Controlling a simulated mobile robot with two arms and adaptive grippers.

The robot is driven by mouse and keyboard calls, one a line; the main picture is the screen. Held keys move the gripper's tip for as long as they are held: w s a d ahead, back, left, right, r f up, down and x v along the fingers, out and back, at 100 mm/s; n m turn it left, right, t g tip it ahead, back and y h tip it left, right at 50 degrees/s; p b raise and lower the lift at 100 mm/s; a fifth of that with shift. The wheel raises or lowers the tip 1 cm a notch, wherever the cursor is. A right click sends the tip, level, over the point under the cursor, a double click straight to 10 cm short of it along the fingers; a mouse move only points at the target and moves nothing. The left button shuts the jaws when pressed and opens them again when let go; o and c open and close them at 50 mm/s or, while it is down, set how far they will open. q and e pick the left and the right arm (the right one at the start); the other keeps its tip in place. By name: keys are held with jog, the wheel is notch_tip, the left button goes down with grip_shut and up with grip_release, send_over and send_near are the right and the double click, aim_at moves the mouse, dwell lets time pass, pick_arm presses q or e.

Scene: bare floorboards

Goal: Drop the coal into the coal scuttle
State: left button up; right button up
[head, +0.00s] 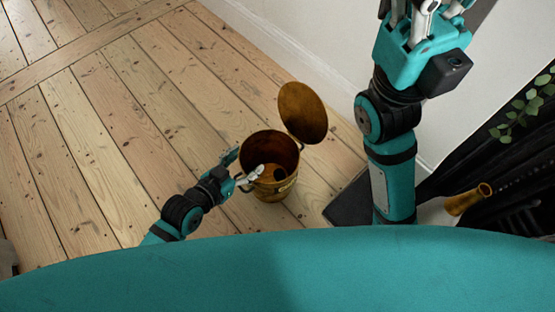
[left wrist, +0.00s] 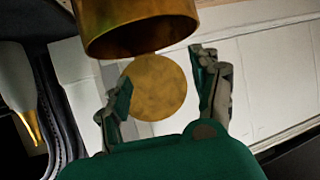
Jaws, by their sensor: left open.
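The brass coal scuttle (head: 283,190) stands upright on the floorboards in the head view, its round lid (head: 302,112) swung open at the back right. My left gripper (head: 252,177) is open at the scuttle's left front, by the rim. A dark round patch shows low in the scuttle's mouth; I cannot tell whether it is the coal or shadow. In the left wrist view the open left gripper (left wrist: 163,78) has nothing between its fingers; the lid (left wrist: 158,88) and scuttle (left wrist: 135,25) show beyond. My right gripper (head: 424,14) is raised, its fingers cut off by the top edge.
A white wall (head: 300,40) with a skirting board runs behind the scuttle. A dark slab (head: 349,205) lies right of it. A brass piece (head: 468,200), black ironwork and a leafy plant (head: 525,112) are at the far right. The floorboards (head: 100,150) at left are clear.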

pick_arm(q)
jog(key=v, duration=0.5)
dwell(0.3)
